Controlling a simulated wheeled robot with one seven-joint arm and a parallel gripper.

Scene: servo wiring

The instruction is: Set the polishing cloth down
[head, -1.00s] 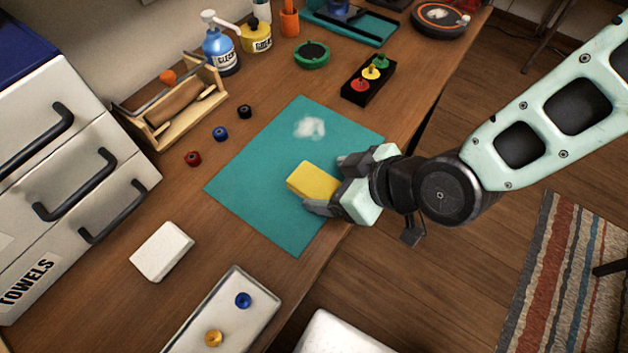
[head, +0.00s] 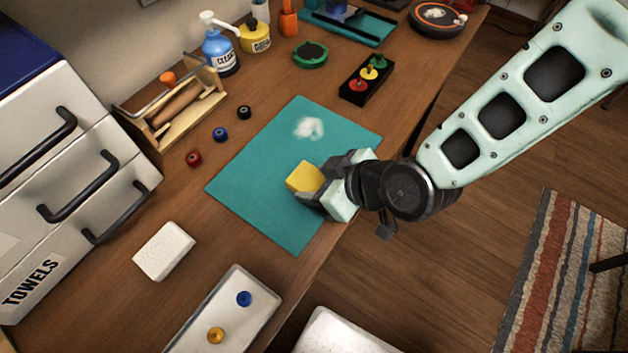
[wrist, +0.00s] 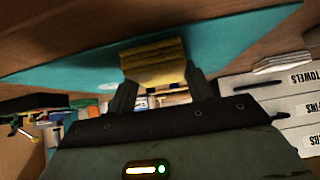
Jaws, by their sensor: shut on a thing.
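The polishing cloth (head: 304,178) is a yellow folded block over the teal mat (head: 252,191), near the mat's right side. My gripper (head: 318,184) is shut on it from the right, and its fingers hide part of the cloth. In the wrist view the yellow cloth (wrist: 155,63) sits between the two fingers, with the teal mat (wrist: 60,66) close behind it. I cannot tell whether the cloth touches the mat.
A white smudge (head: 309,128) lies on the mat's upper part. A white block (head: 163,251) and a tray (head: 200,318) with blue and yellow pieces are nearer. A black holder (head: 366,80) with coloured pieces stands beyond. The mat's left part is clear.

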